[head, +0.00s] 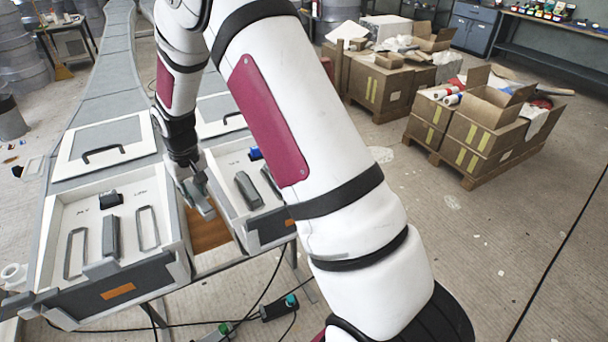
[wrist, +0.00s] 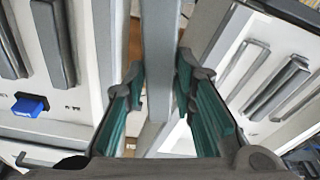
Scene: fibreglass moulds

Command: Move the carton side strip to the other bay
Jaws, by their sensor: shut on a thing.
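My gripper (head: 191,178) is between the two bays, over the gap. In the wrist view its teal-padded fingers (wrist: 158,85) are shut on a long grey strip (wrist: 160,35). The strip's end also shows under the gripper in the head view (head: 203,205). The left bay (head: 62,285) is a white tray with a grey front, a grey bar, two outlined slots and a black catch. The right bay (head: 262,226) holds grey bars and has a blue catch (wrist: 30,105). My arm hides part of the right bay.
White panels with black handles lie behind the bays; the left one (head: 75,163) is clear of my arm. A brown surface (head: 205,236) shows in the gap. Cables and a green-ended box (head: 283,306) lie below in front. Cartons on pallets (head: 484,135) stand at the right.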

